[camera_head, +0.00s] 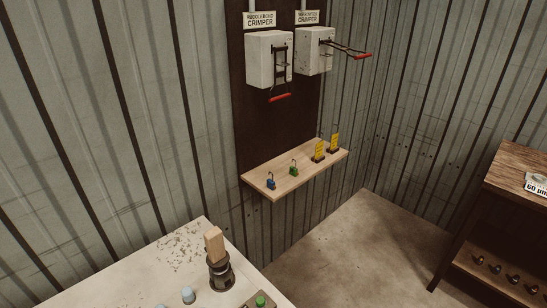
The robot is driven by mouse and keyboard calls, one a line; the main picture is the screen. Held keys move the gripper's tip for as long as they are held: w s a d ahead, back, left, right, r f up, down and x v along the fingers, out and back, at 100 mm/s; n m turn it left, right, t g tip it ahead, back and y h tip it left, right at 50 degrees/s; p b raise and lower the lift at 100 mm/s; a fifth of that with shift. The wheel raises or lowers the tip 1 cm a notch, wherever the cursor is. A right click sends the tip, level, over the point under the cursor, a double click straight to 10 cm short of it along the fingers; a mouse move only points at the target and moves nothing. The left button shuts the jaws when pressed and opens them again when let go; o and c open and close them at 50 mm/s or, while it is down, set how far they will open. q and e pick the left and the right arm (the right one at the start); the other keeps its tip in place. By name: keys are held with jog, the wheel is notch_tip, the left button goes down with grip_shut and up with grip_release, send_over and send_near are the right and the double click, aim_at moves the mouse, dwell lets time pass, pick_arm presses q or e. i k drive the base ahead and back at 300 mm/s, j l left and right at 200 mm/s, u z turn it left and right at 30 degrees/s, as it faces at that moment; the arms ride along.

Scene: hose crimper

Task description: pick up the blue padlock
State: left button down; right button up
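The blue padlock (271,184) stands on a light wooden shelf (286,188), near the shelf's left end. Its dark shackle points up. A green padlock (294,170) stands on the same shelf to its right, a short gap away. Neither of my grippers shows in the head view, and nothing touches the blue padlock.
Two white crimper boxes (268,60) with red-ended handles hang above. A pale table (130,275) with a wood-topped tool (215,245) fills the lower left. A wooden workbench (510,170) stands right. Concrete floor (335,250) between is clear.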

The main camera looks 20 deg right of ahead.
aim_at(270, 183)
jog(key=k, duration=0.3)
jog(key=k+u, duration=0.2)
jog(key=u, duration=0.25)
jog(key=k+j+u, duration=0.1)
jog(key=u, duration=0.4)
jog(key=l+u, duration=0.35)
jog(key=k+l+u, duration=0.1)
jog(key=l+u, duration=0.3)
jog(key=k+l, duration=0.1)
jog(key=l, duration=0.45)
jog(key=k+l, duration=0.1)
jog(key=l, duration=0.5)
jog(key=k+l, duration=0.1)
jog(key=l, duration=0.45)
jog(key=k+l, duration=0.1)
jog(key=l, duration=0.45)
jog(key=k+l, duration=0.1)
jog(key=l, duration=0.45)
